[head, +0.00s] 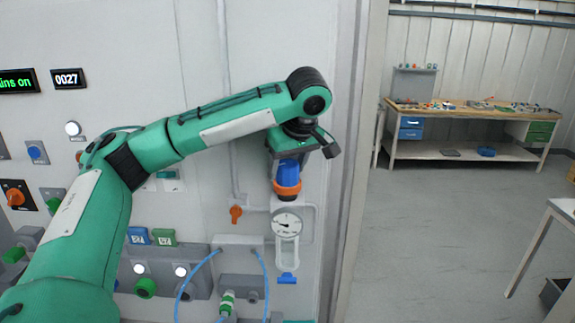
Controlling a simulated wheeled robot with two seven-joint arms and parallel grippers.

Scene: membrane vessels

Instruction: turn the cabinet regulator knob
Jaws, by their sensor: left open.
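The cabinet regulator is on the grey cabinet wall. It has a blue knob (291,170) with an orange collar (287,189) below it, and a round white pressure gauge (287,223) lower down. My left gripper (293,157) is at the top of the knob, its jaws open. The gripper and wrist hide the upper part of the knob, and I cannot tell whether a finger touches it. My right gripper is not in view.
An orange valve handle (236,214) is left of the gauge, and a blue handle (287,278) is below it. Blue hoses (183,285) loop from a lower panel. Open floor (430,240) and a workbench (465,110) lie to the right.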

